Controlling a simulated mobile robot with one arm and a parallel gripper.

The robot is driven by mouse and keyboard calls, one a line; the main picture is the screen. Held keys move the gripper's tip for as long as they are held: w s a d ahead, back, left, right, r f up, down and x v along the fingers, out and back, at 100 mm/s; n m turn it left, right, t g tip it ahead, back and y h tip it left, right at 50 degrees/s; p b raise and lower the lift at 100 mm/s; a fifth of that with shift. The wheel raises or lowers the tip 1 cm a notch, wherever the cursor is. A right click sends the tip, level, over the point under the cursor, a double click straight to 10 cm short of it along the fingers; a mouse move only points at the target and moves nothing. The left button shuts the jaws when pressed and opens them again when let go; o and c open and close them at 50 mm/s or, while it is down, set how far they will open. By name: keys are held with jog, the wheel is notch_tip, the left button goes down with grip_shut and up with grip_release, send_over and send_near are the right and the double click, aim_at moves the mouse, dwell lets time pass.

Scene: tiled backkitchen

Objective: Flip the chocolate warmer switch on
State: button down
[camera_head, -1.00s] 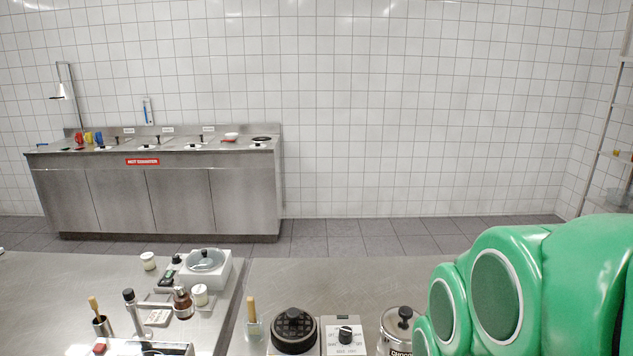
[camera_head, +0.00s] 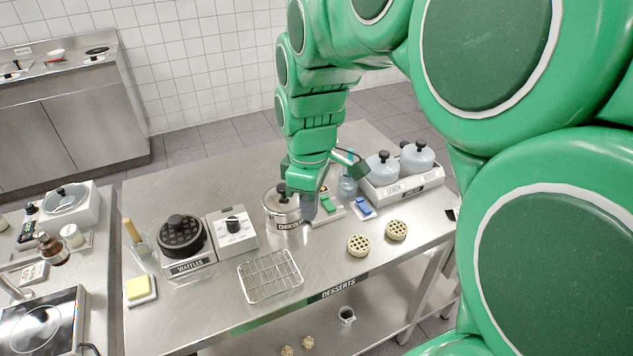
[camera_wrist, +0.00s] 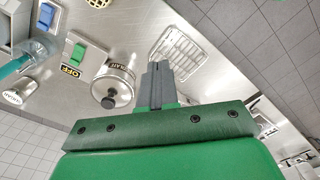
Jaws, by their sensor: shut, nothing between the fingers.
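The chocolate warmer (camera_head: 280,209) is a round steel pot with a black-knobbed lid and a partly hidden "CHOCOL…" label. It also shows in the wrist view (camera_wrist: 112,87). A green rocker switch (camera_head: 328,204) sits on a plate just right of it. In the wrist view the green switch (camera_wrist: 77,54) has an "OFF" label beside it. My gripper (camera_head: 309,213) points down between the pot and the switch plate. Its fingers are shut and empty in the wrist view (camera_wrist: 157,73), beside the pot. I cannot tell whether the fingertips touch anything.
A blue switch (camera_head: 362,206) is to the right, before two white lidded pots (camera_head: 384,168). A wire rack (camera_head: 270,276), a waffle iron (camera_head: 182,235) and a dial box (camera_head: 232,231) stand left. Two round waffles (camera_head: 358,245) lie in front.

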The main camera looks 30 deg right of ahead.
jog(key=w+d+n, duration=0.4)
jog(key=w+d, duration=0.2)
jog(key=w, duration=0.3)
jog(key=n+t, duration=0.2)
jog(key=n, duration=0.3)
send_over(325, 198)
jog(key=s, duration=0.2)
jog(key=shift+f, duration=0.65)
jog(key=f, duration=0.4)
jog(key=w+f, duration=0.1)
jog(key=f, duration=0.4)
jog(key=w+f, duration=0.1)
jog(key=f, duration=0.4)
jog(key=shift+g, duration=0.3)
jog(key=shift+w+f, duration=0.1)
jog(key=shift+f, duration=0.15)
jog(key=shift+s+r, duration=0.1)
jog(key=shift+s, duration=0.1)
